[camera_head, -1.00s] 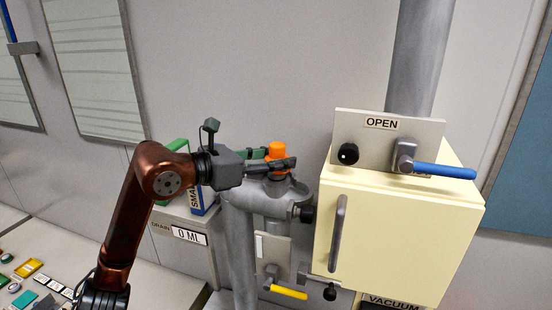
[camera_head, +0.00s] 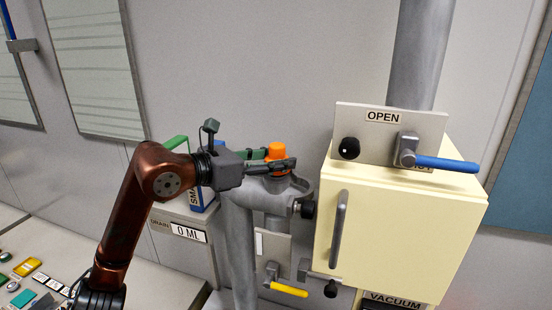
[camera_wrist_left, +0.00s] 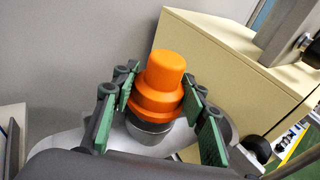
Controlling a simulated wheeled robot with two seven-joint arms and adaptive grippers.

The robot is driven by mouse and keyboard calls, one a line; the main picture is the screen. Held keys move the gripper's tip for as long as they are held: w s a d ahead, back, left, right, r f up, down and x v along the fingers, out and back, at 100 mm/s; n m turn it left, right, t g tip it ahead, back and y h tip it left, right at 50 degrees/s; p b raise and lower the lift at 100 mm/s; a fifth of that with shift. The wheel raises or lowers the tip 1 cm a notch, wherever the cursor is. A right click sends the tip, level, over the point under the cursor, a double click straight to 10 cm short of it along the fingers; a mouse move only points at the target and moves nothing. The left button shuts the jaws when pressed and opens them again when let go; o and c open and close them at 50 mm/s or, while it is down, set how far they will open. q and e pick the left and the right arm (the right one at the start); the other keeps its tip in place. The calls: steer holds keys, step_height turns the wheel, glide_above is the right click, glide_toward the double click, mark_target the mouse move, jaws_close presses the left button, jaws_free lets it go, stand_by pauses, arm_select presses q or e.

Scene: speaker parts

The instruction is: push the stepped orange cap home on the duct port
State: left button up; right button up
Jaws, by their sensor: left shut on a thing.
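The stepped orange cap (camera_head: 276,151) sits upright over the top of the grey duct port (camera_head: 276,187). In the left wrist view the orange cap (camera_wrist_left: 162,84) stands on a dark grey cylindrical collar (camera_wrist_left: 150,132). My left gripper (camera_head: 275,160) reaches in from the left, with one finger on each side of the cap. Its green finger pads (camera_wrist_left: 160,108) also show in the left wrist view, shut on the cap. The seam between cap and port is partly hidden by the fingers in the head view. My right gripper is not in view.
A cream cabinet (camera_head: 395,235) with a grey handle stands close to the right of the port. A blue lever (camera_head: 447,164) sits above it and a yellow lever (camera_head: 289,289) below the port. A drain box (camera_head: 185,234) is left of the port.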

arm_select(q)
steer(key=shift+f+b, duration=0.35)
steer(key=shift+f, duration=0.15)
steer(key=shift+f+b, duration=0.45)
steer(key=shift+f, duration=0.1)
steer(key=o, duration=1.1)
steer(key=shift+d, duration=0.1)
steer(key=shift+o, duration=0.6)
steer(key=shift+f, duration=0.1)
